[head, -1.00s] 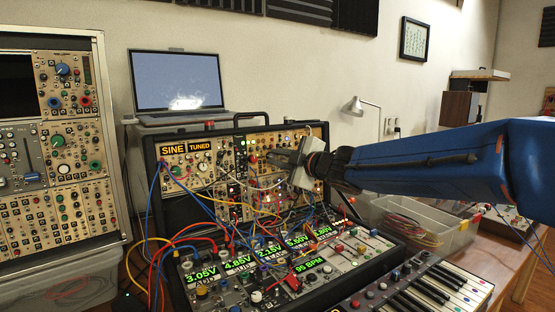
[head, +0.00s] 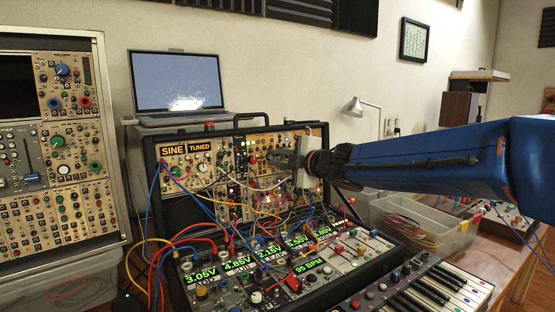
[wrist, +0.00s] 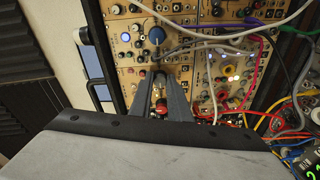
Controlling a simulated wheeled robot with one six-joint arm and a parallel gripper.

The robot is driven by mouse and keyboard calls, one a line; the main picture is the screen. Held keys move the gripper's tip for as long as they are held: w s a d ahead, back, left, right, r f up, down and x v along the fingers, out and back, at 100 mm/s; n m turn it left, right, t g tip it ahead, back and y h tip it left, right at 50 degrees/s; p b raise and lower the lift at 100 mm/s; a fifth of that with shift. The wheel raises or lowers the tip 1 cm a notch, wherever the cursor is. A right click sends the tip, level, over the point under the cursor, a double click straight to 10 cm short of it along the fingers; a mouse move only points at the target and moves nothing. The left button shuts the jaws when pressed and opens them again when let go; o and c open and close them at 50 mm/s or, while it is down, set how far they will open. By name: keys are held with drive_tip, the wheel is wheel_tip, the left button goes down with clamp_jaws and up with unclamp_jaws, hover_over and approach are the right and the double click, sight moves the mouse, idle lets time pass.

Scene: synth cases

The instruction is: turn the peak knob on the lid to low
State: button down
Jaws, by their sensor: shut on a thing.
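The synth case's lid (head: 153,205) stands upright at the back of the case, its tan panel full of knobs and patch cables. My gripper (head: 273,156) reaches in from the right, its fingertips at the right half of the lid panel. In the wrist view my gripper (wrist: 160,80) points at the panel, shut on a small knob between its fingertips. The fingers largely hide that knob. I cannot read its label or see its pointer, so I cannot confirm it is the peak knob. A larger blue knob (wrist: 156,35) sits just above the fingertips in the wrist view.
Patch cables (wrist: 265,65) cross the panel close to the fingers. The lower case (head: 365,257) has lit displays and many cables. A keyboard (head: 430,292) lies at the front right, a clear bin (head: 455,236) behind it. A laptop (head: 178,82) stands behind the lid.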

drive_tip(key=c, duration=1.7)
unclamp_jaws()
drive_tip(key=shift+o, duration=0.2)
drive_tip(key=v, duration=1.7)
drive_tip(key=shift+s+d, duration=0.15)
